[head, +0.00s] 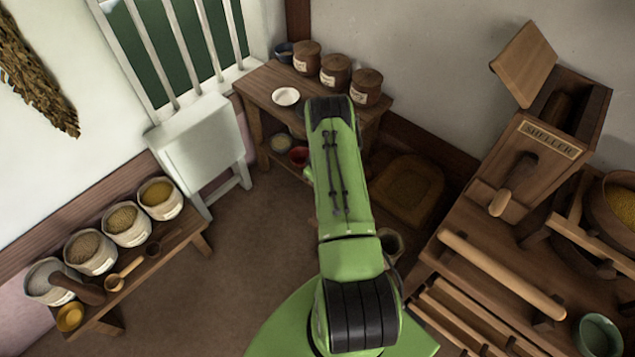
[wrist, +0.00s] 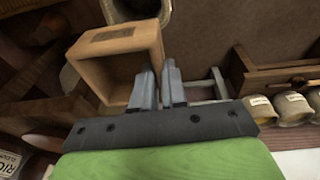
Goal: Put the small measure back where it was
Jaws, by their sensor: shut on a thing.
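In the wrist view, a square, open-mouthed light wooden box (wrist: 100,47) with a dark patch on one side looks like the small measure. My gripper (wrist: 159,68) is closed at its right wall, with one finger on either side of that wall. The box's mouth faces partly toward the wrist camera, and its inside looks empty as far as it shows. In the head view my own arm hides both the gripper and the box.
A side table (head: 262,92) holds lidded jars (head: 335,70) and a white bowl (head: 286,96). A white folding stand (head: 197,135) is beside it. A low bench (head: 180,240) bears several sacks (head: 127,223). The sheller bench (head: 480,250) fills the right. Floor (head: 225,265) is clear at centre left.

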